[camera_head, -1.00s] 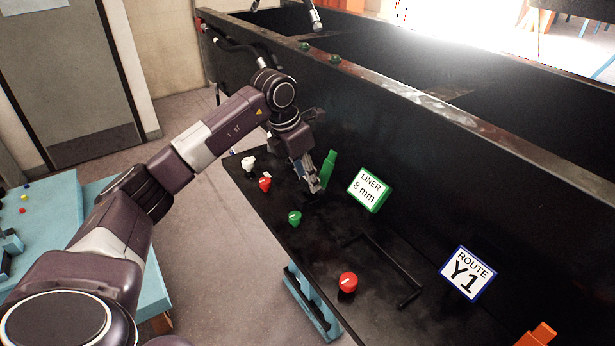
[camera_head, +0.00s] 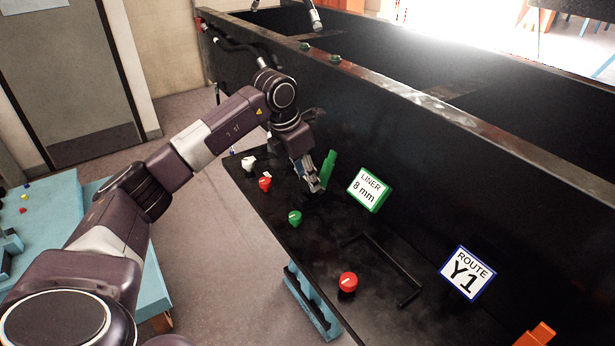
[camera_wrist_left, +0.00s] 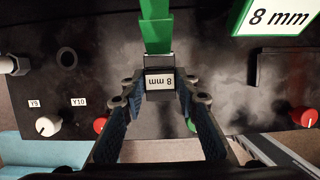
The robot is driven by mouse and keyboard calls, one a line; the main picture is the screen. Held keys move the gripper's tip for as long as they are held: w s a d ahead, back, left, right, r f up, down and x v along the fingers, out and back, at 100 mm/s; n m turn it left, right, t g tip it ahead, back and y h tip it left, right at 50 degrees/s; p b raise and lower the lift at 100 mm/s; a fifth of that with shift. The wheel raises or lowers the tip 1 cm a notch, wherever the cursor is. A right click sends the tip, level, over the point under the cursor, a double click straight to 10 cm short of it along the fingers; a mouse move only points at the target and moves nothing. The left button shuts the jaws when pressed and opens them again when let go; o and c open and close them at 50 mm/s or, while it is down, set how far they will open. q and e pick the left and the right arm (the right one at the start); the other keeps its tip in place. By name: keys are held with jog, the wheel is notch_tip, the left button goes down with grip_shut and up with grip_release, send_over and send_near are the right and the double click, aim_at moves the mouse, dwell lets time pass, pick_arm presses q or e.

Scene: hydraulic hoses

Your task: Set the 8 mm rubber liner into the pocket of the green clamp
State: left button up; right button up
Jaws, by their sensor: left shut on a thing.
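The green clamp (camera_head: 329,166) stands upright on the black bench against the dark wall. In the left wrist view the clamp (camera_wrist_left: 156,27) is straight ahead of the fingertips. My left gripper (camera_head: 314,186) is low over the bench, just in front of the clamp. In the left wrist view my left gripper (camera_wrist_left: 160,92) is shut on the 8 mm liner (camera_wrist_left: 160,81), a small dark block with a white label. The liner is at the clamp's near end; I cannot tell whether it sits in the pocket, which is hidden. My right gripper is not in view.
A green-framed sign reading liner 8 mm (camera_head: 368,189) stands right of the clamp. Red (camera_head: 348,282), green (camera_head: 295,217) and white (camera_head: 248,163) knobs line the bench's front edge. A black bar (camera_head: 385,270) and the Route Y1 sign (camera_head: 467,273) are further right.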

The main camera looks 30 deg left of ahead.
aim_at(304, 180)
pick_arm(q)
jog(key=shift+f+b, duration=1.25)
jog(key=shift+f, duration=0.6)
jog(key=o, duration=0.9)
jog(key=shift+o, duration=1.2)
jog(key=shift+r, duration=0.1)
jog(key=v, duration=1.1)
jog(key=shift+r, duration=0.35)
jog(key=shift+s+a, duration=0.1)
jog(key=shift+a, duration=0.05)
